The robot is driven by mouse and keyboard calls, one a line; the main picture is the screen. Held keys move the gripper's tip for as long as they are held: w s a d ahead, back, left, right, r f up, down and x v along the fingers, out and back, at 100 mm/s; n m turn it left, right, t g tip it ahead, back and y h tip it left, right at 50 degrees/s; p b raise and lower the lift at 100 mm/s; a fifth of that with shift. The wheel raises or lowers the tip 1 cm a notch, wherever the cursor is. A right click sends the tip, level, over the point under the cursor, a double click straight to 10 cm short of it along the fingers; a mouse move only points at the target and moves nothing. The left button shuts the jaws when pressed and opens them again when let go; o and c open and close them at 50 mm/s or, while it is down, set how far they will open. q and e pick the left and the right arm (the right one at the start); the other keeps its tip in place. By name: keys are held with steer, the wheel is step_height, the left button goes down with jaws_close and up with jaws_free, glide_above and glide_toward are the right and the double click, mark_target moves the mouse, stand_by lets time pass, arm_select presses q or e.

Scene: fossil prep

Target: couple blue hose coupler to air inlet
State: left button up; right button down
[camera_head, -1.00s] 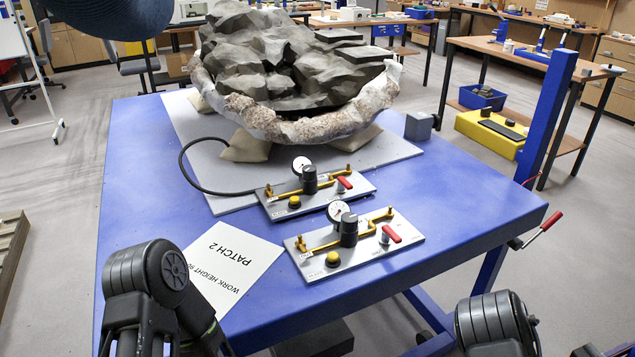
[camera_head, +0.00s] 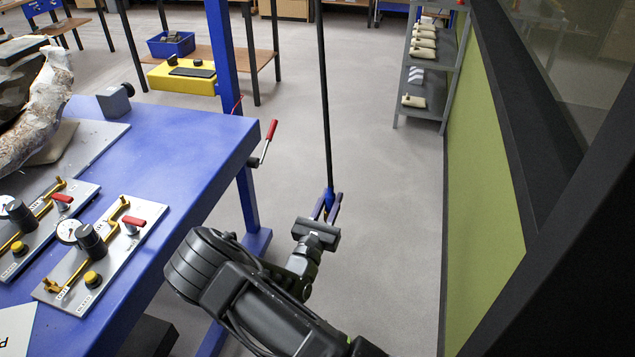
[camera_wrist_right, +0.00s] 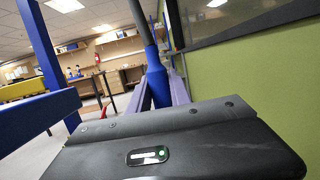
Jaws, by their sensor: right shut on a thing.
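The blue hose coupler (camera_head: 329,195) hangs at the lower end of a black hose (camera_head: 323,100) that runs straight up out of the head view. My right gripper (camera_head: 328,208) is shut on the coupler, right of the blue table and clear of it. The right wrist view also shows the blue coupler (camera_wrist_right: 157,85) upright between the fingers. Two grey panels with brass pipes, gauges and red levers lie on the table, a nearer one (camera_head: 128,238) and a farther one (camera_head: 78,193). I cannot tell which brass end is the air inlet; the labels are too small. My left gripper is not in view.
The blue table (camera_head: 190,150) has a red-handled crank (camera_head: 267,140) and a blue post (camera_head: 222,60) at its right side. A green wall (camera_head: 485,180) stands on the right, with a grey shelf (camera_head: 428,75) behind. The floor between is clear.

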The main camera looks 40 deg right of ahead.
steer(key=s+a+r+n+t+y+p, duration=0.1)
steer(key=a+r+p, duration=0.3)
steer(key=a, duration=0.5)
steer(key=s+a+r+n+t+y+p, duration=0.1)
steer(key=a+r+n+t+y+p, duration=0.2)
steer(key=a+r, duration=0.4)
steer(key=s+a+r+n+t+y+p, duration=0.1)
steer(key=a+r+t+y+p, duration=0.3)
steer(key=a, duration=0.9)
step_height(320, 180, up, 2)
steer(key=shift+a+r+n+p, duration=0.1)
steer(key=shift+a+n+p, duration=0.05)
steer(key=shift+n+p, duration=0.7)
